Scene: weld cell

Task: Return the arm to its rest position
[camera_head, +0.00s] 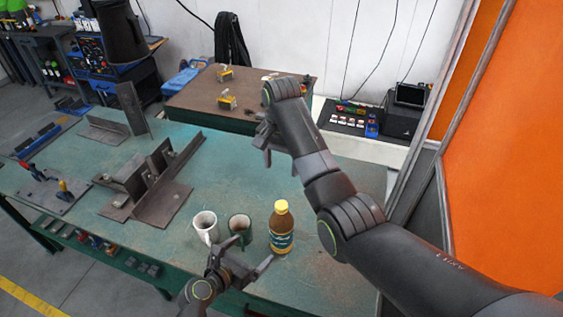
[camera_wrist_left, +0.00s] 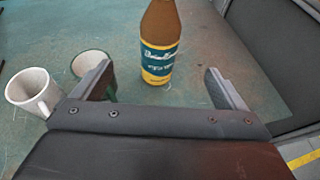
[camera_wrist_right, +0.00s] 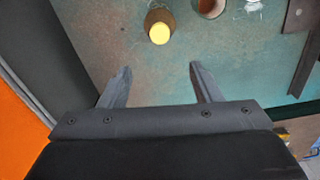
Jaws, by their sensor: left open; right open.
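My left gripper (camera_head: 254,254) is open and empty at the near side of the green worktable (camera_head: 330,205). A brown bottle (camera_head: 281,232) with a yellow cap and blue-yellow label stands upright just beyond it. In the left wrist view the bottle (camera_wrist_left: 158,60) appears beyond the gap between the open fingers (camera_wrist_left: 158,82). My right gripper (camera_head: 264,150) is open and empty above the far part of the worktable. In the right wrist view its fingers (camera_wrist_right: 159,80) are apart, with the bottle cap (camera_wrist_right: 160,33) below and beyond them.
A white mug (camera_head: 206,226) and a dark green mug (camera_head: 240,226) stand left of the bottle, close to my left gripper. Brown steel fixtures (camera_head: 150,185) fill the table's left part. A brown table (camera_head: 195,95) stands behind. An orange panel (camera_head: 505,150) bounds the right.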

